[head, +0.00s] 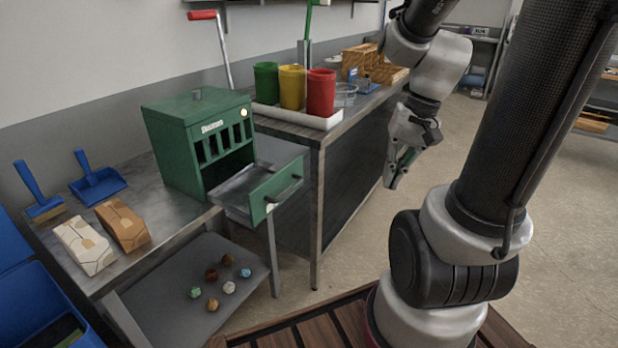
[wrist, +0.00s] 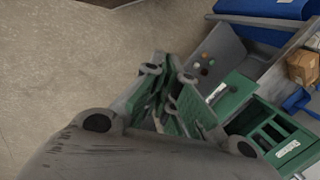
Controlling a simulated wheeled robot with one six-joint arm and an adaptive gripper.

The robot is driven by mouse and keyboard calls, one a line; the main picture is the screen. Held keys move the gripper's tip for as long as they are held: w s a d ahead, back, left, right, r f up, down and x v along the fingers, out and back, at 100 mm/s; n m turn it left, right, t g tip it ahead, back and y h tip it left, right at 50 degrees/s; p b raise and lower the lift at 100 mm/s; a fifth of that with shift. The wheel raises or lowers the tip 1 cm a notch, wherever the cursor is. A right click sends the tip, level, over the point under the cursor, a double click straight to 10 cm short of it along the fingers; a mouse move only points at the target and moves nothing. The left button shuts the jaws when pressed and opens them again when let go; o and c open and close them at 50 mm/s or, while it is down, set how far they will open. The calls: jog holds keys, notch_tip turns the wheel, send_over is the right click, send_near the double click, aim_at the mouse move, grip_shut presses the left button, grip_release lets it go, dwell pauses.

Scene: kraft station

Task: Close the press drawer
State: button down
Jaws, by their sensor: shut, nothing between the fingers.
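The green press (head: 200,137) stands on the metal bench at the left of the head view. Its drawer (head: 276,190) is pulled out toward the right, with a green front, a dark handle and a grey tray. In the wrist view the drawer front (wrist: 231,97) and the press (wrist: 278,137) show at the lower right. My gripper (head: 392,184) is shut and empty, hanging to the right of the drawer, apart from it. In the wrist view the fingers (wrist: 168,75) are together; the gripper body hides part of the scene below.
A bench (head: 333,140) behind the press holds green, yellow and red cups (head: 321,92) in a white tray. Two bags (head: 122,224), a blue dustpan (head: 98,180) and a brush lie left. Small balls (head: 229,287) lie on the lower shelf.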

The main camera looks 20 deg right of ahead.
aim_at(259, 181)
jog(key=w+f+m+t+y, duration=0.35)
jog(key=w+f+m, duration=0.7)
jog(key=m, duration=0.35)
jog(key=w+r+m+t+h, duration=0.1)
jog(key=w+r+m+t, duration=0.15)
jog(key=w+m, duration=0.6)
jog(key=w+r+x, duration=0.2)
jog(key=x, duration=1.1)
jog(key=shift+w+a+f+t, duration=0.2)
jog(key=shift+w+a+t, duration=0.1)
jog(key=shift+t, duration=0.1)
jog(key=w+a, duration=0.3)
jog(key=w, duration=0.2)
jog(key=w+a, duration=0.4)
jog(key=w, duration=0.1)
jog(key=w+a, duration=0.3)
jog(key=w, duration=0.2)
jog(key=shift+a, duration=0.35)
jog(key=shift+w+a+r, duration=0.1)
jog(key=shift+w+a, duration=0.1)
jog(key=shift+w, duration=0.05)
